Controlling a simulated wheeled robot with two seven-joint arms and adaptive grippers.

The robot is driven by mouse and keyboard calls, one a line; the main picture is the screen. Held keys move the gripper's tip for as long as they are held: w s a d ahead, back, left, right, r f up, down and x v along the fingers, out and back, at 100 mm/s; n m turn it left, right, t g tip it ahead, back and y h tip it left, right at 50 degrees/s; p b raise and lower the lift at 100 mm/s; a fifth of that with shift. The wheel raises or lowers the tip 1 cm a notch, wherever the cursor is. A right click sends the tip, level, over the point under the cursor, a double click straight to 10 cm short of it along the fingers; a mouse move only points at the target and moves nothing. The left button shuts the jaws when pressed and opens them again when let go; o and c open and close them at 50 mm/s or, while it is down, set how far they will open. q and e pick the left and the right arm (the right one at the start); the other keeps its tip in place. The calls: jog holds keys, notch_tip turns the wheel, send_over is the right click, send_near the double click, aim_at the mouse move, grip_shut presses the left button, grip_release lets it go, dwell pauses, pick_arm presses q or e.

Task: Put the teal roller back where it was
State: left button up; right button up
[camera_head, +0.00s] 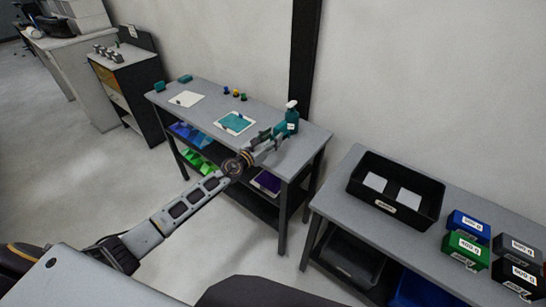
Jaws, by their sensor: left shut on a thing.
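My left gripper (274,135) reaches over the right part of the grey work table (205,113). It is shut on a small teal thing, which looks like the teal roller (279,128); the fingers hide much of it. A teal spray bottle (291,119) stands upright just behind the gripper; I cannot tell whether they touch. A white sheet with a teal panel (235,123) lies left of the gripper, with a small dark item on it. My right gripper is not in view.
Another white sheet (187,99), teal blocks (185,79) and several small coloured pieces (235,93) sit on the table. Blue and green bins (198,162) are on its lower shelf. A second table at right holds a black tray (421,216) and coloured boxes (467,250).

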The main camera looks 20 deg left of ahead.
pick_arm(q)
notch_tip(320, 180, down, 5)
jog(key=b, duration=0.4)
jog(key=shift+f+b, duration=0.15)
jog(key=shift+b, duration=0.15)
dwell(0.5)
jog(key=shift+f+b, duration=1.4)
jog(key=shift+f, duration=0.1)
jog(key=shift+f+b, duration=0.3)
